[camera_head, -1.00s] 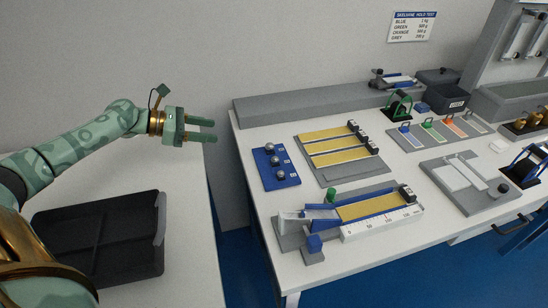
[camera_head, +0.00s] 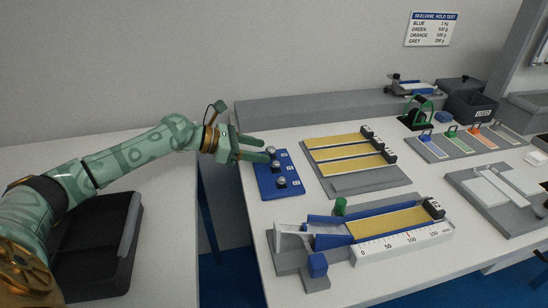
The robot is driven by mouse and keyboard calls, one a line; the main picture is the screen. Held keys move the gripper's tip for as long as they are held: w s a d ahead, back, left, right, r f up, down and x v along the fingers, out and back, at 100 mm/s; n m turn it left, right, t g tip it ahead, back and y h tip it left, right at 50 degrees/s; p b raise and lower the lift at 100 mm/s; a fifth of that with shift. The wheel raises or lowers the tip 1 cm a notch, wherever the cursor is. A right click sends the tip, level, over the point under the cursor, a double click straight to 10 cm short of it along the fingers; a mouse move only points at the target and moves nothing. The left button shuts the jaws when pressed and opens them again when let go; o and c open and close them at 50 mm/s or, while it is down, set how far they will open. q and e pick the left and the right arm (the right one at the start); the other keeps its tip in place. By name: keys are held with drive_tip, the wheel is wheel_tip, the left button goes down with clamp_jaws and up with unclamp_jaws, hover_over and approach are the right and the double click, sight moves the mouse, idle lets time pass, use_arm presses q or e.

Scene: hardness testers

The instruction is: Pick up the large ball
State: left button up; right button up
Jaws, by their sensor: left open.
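A blue plate (camera_head: 292,171) lies near the left edge of the white table and holds three grey metal balls in a row. The far ball (camera_head: 272,150), the middle ball (camera_head: 276,167) and the near ball (camera_head: 281,181) look close in size, and I cannot tell surely which is the large one. My left gripper (camera_head: 264,150) is open and empty, its green fingers pointing right. The fingertips are at the far left of the plate and in this view come close to the far ball; I cannot tell their height above it. My right gripper is not in view.
A ramp device with a white scale (camera_head: 405,243) stands in front. A grey board with yellow strips (camera_head: 350,155) lies right of the plate. A long grey block (camera_head: 310,113) runs along the back. A black tray (camera_head: 95,245) sits on the left table, past a gap.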

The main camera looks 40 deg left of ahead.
use_arm(q)
drive_tip(key=shift+x, duration=1.05)
drive_tip(key=shift+s+a+r, duration=0.1)
drive_tip(key=shift+a, duration=0.05)
drive_tip(key=c, duration=1.1)
